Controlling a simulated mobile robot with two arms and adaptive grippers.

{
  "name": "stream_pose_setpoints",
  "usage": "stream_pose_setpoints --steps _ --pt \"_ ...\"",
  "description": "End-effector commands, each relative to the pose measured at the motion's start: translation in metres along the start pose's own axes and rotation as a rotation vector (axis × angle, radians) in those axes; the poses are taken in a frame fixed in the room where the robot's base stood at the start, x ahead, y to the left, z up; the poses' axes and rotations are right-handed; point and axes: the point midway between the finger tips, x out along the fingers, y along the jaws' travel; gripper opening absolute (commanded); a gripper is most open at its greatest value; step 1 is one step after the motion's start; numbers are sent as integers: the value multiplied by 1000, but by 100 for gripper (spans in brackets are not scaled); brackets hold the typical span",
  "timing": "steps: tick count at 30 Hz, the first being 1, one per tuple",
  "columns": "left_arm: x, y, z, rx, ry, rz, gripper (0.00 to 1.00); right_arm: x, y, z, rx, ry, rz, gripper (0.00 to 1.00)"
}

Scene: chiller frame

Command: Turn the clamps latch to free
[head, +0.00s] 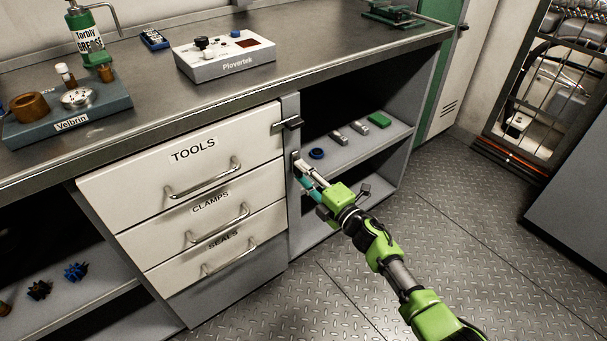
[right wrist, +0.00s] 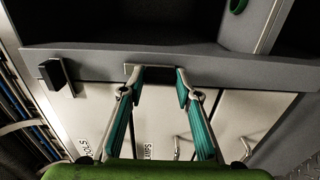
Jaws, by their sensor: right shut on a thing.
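The clamps drawer (head: 210,208) is the middle one of three white drawers, and it is closed. Its latch (head: 296,159) sits on the grey post at the right of the drawers, partly covered by my gripper. My right gripper (head: 304,172) is at that post, shut on the latch. In the right wrist view the clamps latch (right wrist: 152,68) lies between the two teal fingers of the gripper (right wrist: 159,78). How far it is turned is hard to tell. My left gripper is not in view.
The tools latch (head: 287,124) reaches across the edge of the closed tools drawer (head: 195,160); it also shows in the right wrist view (right wrist: 54,75). The seals drawer (head: 225,255) is closed below. An open shelf (head: 345,150) with small parts lies right of the post. The worktop (head: 310,65) overhangs above.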

Motion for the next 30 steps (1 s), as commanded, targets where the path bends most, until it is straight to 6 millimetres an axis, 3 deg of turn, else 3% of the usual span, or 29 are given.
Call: stream_pose_setpoints --steps 9,10,11,12,23,30 --pt "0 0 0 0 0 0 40 0 0 2 5 -4 0 9" --pt "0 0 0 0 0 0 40 0 0 2 5 -4 0 38" --pt "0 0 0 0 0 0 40 0 0 2 5 -3 0 46" --pt "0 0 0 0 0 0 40 0 0 1 5 -3 0 47" --pt "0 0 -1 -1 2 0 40 -2 0 0 2 -1 0 47" --pt "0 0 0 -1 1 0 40 -28 -1 0 0 0 -2 47"
